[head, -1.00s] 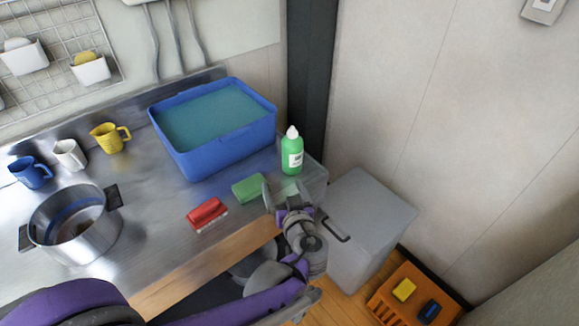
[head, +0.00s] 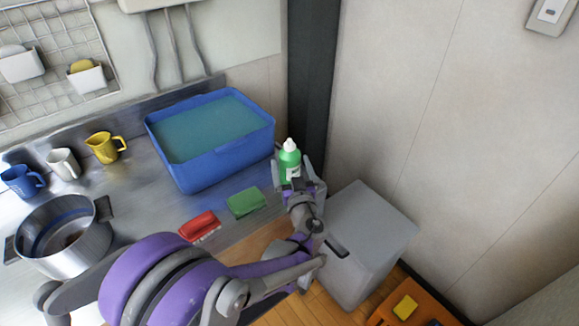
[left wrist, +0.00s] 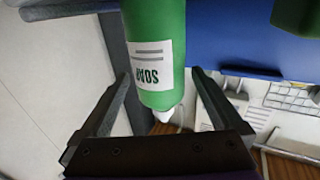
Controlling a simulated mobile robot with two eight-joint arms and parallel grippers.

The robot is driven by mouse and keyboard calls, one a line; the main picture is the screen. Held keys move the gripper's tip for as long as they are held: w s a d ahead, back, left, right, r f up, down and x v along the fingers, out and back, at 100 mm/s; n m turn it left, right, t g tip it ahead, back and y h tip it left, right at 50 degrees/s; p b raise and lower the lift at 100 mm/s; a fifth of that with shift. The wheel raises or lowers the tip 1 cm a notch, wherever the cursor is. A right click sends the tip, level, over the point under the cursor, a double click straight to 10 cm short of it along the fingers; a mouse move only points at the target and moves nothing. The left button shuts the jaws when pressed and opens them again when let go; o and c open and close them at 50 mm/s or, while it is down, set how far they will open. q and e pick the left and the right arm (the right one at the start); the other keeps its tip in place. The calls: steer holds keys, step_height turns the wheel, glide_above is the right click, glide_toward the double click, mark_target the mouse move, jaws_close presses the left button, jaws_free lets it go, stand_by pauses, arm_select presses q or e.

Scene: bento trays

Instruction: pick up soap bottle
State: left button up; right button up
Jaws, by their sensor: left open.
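The green soap bottle (head: 289,158) with a white cap stands upright at the right end of the steel counter, just right of the blue basin. Its label and white cap also show in the left wrist view (left wrist: 155,50). My left gripper (head: 290,172) is open, with one finger on each side of the bottle. In the left wrist view the bottle is between the open fingers (left wrist: 153,88), with gaps visible on both sides. The bottle's lower part is partly hidden by the gripper in the head view. My right gripper is not in view.
The blue basin (head: 222,163) of water stands left of the bottle. A green sponge (head: 246,202) and a red brush (head: 199,225) lie near the counter's front edge. A steel pot (head: 68,250) and several mugs stand at left. A grey box (head: 370,235) is at right.

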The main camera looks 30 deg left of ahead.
arm_select(q)
steer(key=x, duration=0.2)
steer(key=shift+w+a, duration=0.15)
steer(key=shift+w, duration=0.1)
steer(key=shift+s, duration=0.1)
jaws_close()
